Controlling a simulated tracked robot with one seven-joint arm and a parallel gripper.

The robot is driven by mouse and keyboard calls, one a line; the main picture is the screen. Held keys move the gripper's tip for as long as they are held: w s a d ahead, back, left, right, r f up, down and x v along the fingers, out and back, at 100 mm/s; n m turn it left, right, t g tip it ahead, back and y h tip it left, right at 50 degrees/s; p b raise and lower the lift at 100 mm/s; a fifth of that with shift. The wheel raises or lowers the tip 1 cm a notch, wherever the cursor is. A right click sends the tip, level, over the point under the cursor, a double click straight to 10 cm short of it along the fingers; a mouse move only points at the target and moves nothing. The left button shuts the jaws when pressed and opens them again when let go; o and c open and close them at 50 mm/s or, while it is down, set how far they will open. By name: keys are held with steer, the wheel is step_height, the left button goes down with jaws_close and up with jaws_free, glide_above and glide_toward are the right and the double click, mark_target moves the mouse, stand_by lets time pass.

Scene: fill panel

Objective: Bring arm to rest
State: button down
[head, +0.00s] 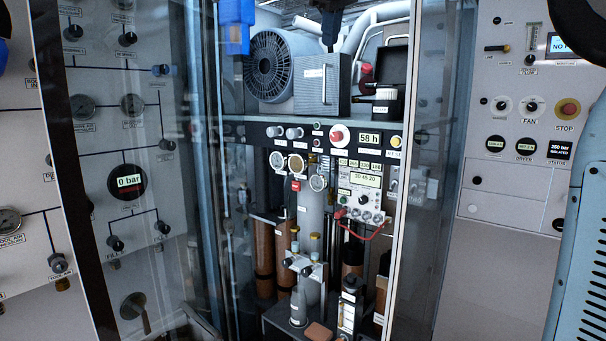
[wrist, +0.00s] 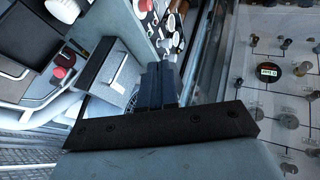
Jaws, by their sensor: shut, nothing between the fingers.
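My gripper (wrist: 160,82) shows in the wrist view as two dark fingers close together, shut and empty, beyond a black mounting bar. The fingertips point toward the edge of the fill panel's front, between the grey box with a handle and the glass side. I cannot tell from the picture how far they are from it. In the head view a pale blue link of my arm fills the right edge.
The glass-sided cabinet holds a fan unit (head: 271,66), a grey handled box (head: 316,84), a control strip with a red button (head: 338,137) and several cylinders. A gauge panel (head: 84,150) stands left; a control panel with a yellow-ringed stop button (head: 568,109) stands right.

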steer(key=s+d+f+m, duration=0.3)
steer(key=s+d+f, duration=0.3)
steer(key=f, duration=0.7)
steer(key=s+d+f+m+g, duration=0.1)
steer(key=s+d+f+m, duration=0.2)
steer(key=s+f, duration=0.8)
steer(key=s+d+f+m, duration=0.3)
steer(key=s+d+f, duration=0.5)
steer(key=f, duration=0.7)
steer(key=shift+s+d+m+g+h, duration=0.25)
steer(key=shift+d+m+g+h, duration=0.05)
steer(key=shift+d+m+g, duration=0.1)
steer(key=shift+a+f, duration=0.1)
